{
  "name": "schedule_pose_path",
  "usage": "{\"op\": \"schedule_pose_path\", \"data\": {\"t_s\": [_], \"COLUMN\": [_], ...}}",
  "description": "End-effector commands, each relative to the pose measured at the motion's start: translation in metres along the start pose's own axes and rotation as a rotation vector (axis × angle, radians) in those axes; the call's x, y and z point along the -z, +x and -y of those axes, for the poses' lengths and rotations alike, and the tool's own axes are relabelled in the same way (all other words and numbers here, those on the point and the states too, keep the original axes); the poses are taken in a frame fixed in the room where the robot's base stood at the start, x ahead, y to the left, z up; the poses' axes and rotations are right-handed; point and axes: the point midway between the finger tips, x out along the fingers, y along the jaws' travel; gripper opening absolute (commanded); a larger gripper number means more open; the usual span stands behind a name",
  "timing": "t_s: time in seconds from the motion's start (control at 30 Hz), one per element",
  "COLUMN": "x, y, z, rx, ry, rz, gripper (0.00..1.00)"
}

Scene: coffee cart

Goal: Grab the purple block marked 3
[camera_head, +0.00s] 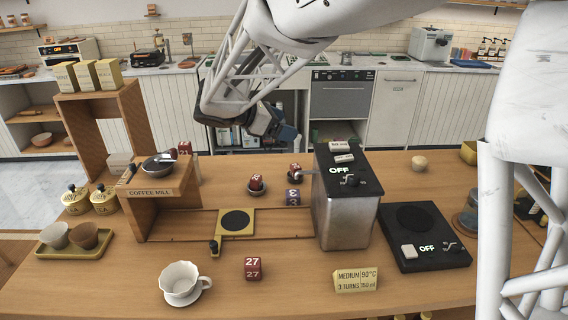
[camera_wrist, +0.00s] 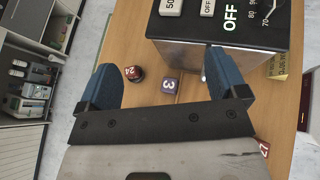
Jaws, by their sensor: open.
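The purple block marked 3 (camera_head: 293,197) sits on the wooden cart top, left of the black-topped metal machine. In the wrist view the purple block (camera_wrist: 169,85) shows its 3 and lies in the gap between my fingers, well beyond them. My gripper (camera_head: 281,133) is open and empty, up in the air behind the block and apart from it. In the wrist view the blue fingers of my gripper (camera_wrist: 165,80) stand wide apart.
The metal machine (camera_head: 345,215) stands close to the block's right. Red blocks (camera_head: 256,182) (camera_head: 295,168) sit in dark dishes nearby. A red block marked 27 (camera_head: 253,268) and a white cup (camera_head: 181,280) are at the front. A sliding yellow plate (camera_head: 236,232) lies left of the machine.

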Motion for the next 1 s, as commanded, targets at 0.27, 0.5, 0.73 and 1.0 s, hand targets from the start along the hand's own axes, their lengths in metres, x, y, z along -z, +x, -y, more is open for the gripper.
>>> {"op": "schedule_pose_path", "data": {"t_s": [0.27, 0.5, 0.73, 1.0], "x": [0.015, 0.056, 0.104, 0.177], "y": [-0.013, 0.005, 0.03, 0.067], "z": [-0.026, -0.028, -0.023, -0.016], "rx": [-0.039, -0.045, -0.045, -0.043], "ry": [-0.09, -0.114, -0.114, -0.115], "rz": [0.065, 0.08, 0.079, 0.079], "gripper": [0.91, 0.91, 0.91, 0.91]}}
